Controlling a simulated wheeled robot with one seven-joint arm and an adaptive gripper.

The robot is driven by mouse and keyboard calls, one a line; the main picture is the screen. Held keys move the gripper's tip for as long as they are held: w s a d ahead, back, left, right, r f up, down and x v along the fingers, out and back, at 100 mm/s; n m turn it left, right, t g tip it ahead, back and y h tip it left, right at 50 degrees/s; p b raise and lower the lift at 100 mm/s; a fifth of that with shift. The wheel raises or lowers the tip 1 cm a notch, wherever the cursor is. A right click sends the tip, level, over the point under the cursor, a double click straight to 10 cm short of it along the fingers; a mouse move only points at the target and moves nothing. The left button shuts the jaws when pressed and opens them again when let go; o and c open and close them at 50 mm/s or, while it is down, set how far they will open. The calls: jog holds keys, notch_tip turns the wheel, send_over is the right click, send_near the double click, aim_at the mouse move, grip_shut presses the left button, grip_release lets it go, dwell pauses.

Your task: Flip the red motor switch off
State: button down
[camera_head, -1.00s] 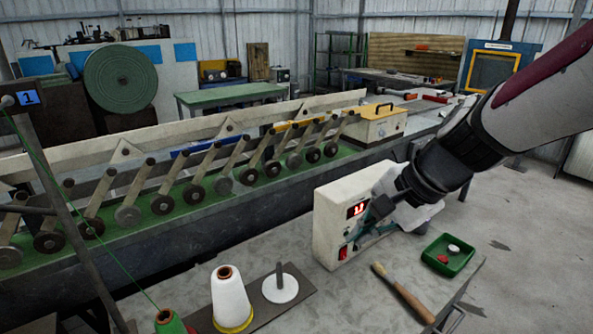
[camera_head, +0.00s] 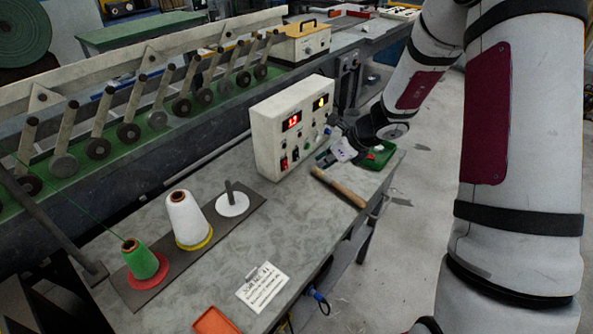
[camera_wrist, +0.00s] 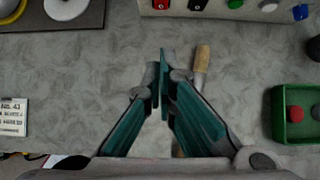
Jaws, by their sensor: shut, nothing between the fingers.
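The control box (camera_head: 265,135) is a cream-white case on the grey bench, with a lit red display and a lit yellow one. The red switch (camera_head: 284,163) sits low on the left of its front panel; it also shows at the top edge of the wrist view (camera_wrist: 161,4). Whether it is on or off is too small to tell. My gripper (camera_head: 324,157) is in front of the panel's right part, apart from the red switch. In the wrist view its teal fingers (camera_wrist: 161,78) are closed together, empty, above the bench.
A black switch (camera_wrist: 197,4), a green knob (camera_wrist: 235,3) and a blue one (camera_wrist: 300,11) line the panel's lower edge. A wooden-handled brush (camera_head: 338,187) and a green tray (camera_head: 378,157) lie near. A white thread cone (camera_head: 187,220) stands left.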

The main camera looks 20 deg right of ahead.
aim_at(285, 164)
jog(key=shift+f, duration=0.2)
jog(key=x, duration=1)
jog(key=shift+b, duration=0.3)
jog(key=shift+w+a+f, duration=0.1)
jog(key=shift+w+a, duration=0.8)
jog(key=shift+w, duration=0.3)
jog(key=shift+w+a, duration=0.2)
jog(key=shift+w, duration=0.2)
jog(key=shift+a+f, duration=0.1)
jog(key=shift+w+a+f, duration=0.1)
jog(key=shift+w+f, duration=0.1)
jog(key=shift+w, duration=0.05)
jog(key=shift+r, duration=0.25)
